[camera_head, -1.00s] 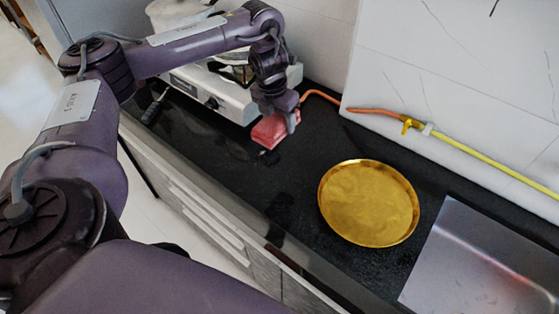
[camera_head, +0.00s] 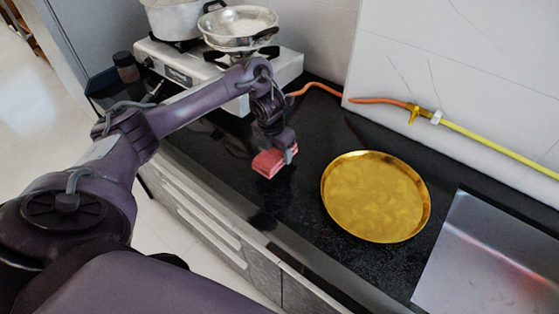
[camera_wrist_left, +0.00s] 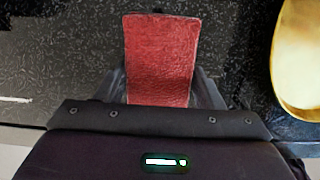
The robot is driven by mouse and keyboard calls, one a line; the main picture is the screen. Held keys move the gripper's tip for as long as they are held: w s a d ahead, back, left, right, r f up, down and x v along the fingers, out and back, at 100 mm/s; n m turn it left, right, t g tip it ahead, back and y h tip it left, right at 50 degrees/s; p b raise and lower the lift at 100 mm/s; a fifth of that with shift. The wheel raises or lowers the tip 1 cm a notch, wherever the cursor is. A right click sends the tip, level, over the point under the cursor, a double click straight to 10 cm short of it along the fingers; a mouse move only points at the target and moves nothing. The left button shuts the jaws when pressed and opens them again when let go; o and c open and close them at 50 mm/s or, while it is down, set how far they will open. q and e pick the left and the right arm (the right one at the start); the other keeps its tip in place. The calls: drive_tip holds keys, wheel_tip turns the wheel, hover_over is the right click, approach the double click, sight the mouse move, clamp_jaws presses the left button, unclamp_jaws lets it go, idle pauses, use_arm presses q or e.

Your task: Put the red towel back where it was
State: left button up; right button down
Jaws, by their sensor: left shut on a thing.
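The red towel (camera_head: 268,163) is a small folded block over the black counter, left of the golden plate. My left gripper (camera_head: 290,154) is shut on it, coming down from above. In the left wrist view the towel (camera_wrist_left: 160,58) lies between the fingers and reaches out past them. I cannot tell whether the towel's underside touches the counter. My right gripper is not in view.
A round golden plate (camera_head: 375,197) lies on the counter, with a metal sink surface (camera_head: 490,262) to its right. A white gas stove (camera_head: 180,66) with a pot (camera_head: 175,18) and a pan (camera_head: 240,26) stands behind my arm. An orange-yellow hose (camera_head: 380,103) runs along the wall.

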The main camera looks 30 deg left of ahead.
sight(277, 158)
use_arm(q)
wheel_tip(277, 158, down, 3)
drive_tip(key=shift+r+b, duration=0.1)
drive_tip(key=shift+b, duration=0.35)
drive_tip(key=shift+f, duration=0.3)
drive_tip(key=o, duration=0.9)
drive_tip(key=shift+o, duration=0.2)
